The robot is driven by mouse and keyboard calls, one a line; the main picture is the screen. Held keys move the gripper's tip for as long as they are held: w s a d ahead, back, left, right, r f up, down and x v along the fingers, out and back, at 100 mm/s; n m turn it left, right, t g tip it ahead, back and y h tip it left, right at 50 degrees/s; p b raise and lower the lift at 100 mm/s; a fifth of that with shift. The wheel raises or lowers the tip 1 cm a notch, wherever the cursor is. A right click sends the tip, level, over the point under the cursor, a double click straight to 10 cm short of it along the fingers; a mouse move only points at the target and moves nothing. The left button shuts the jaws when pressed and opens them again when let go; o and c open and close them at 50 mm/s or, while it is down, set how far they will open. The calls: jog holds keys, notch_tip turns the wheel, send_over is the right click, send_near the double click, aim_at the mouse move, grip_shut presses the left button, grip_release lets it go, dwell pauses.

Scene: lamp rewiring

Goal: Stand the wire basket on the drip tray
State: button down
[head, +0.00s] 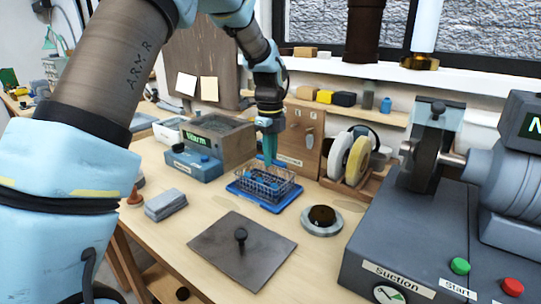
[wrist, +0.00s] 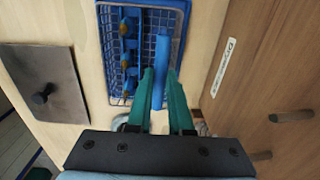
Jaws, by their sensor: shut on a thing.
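The wire basket (head: 268,184) is a grey mesh basket over the blue drip tray (head: 263,207) in the middle of the bench. It looks level and within the tray's outline; I cannot tell whether it touches the tray. In the wrist view the basket's mesh (wrist: 189,48) shows against the blue tray rim (wrist: 103,30). Several blue pieces with brownish tips lie along its left side. My gripper (head: 269,162) points down at the basket. Its teal fingers (wrist: 161,72) are shut on a blue bar (wrist: 163,50), apparently the basket's handle.
A blue unit with a "Warm" display (head: 195,163) stands left of the tray. A wooden cabinet (head: 310,152) is close behind. A round dish (head: 322,220) sits to the right, and a grey plate with a knob (head: 235,258) in front. Grey folded cloths (head: 166,204) lie left.

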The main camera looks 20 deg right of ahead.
jog(key=shift+f, duration=0.2)
jog(key=c, duration=0.7)
grip_release()
jog(key=shift+c, duration=0.2)
notch_tip(320, 180, up, 11)
jog(key=b, duration=0.2)
jog(key=shift+a, duration=0.15)
jog(key=a+f+n+t, duration=0.1)
jog(key=a+f+n, duration=0.2)
jog(key=a+n, duration=0.65)
jog(key=a+f+n, duration=0.4)
jog(key=a+n, duration=0.2)
jog(key=a, duration=0.6)
jog(key=s+a+f+n, duration=0.3)
jog(key=s+a+n, duration=0.2)
jog(key=a+n, duration=0.2)
jog(key=s+a+f+n, duration=0.2)
jog(key=s+a+n, duration=0.4)
jog(key=a, duration=0.2)
jog(key=shift+f+n+t, duration=0.3)
jog(key=shift+f+n, duration=0.05)
jog(key=shift+f, duration=0.05)
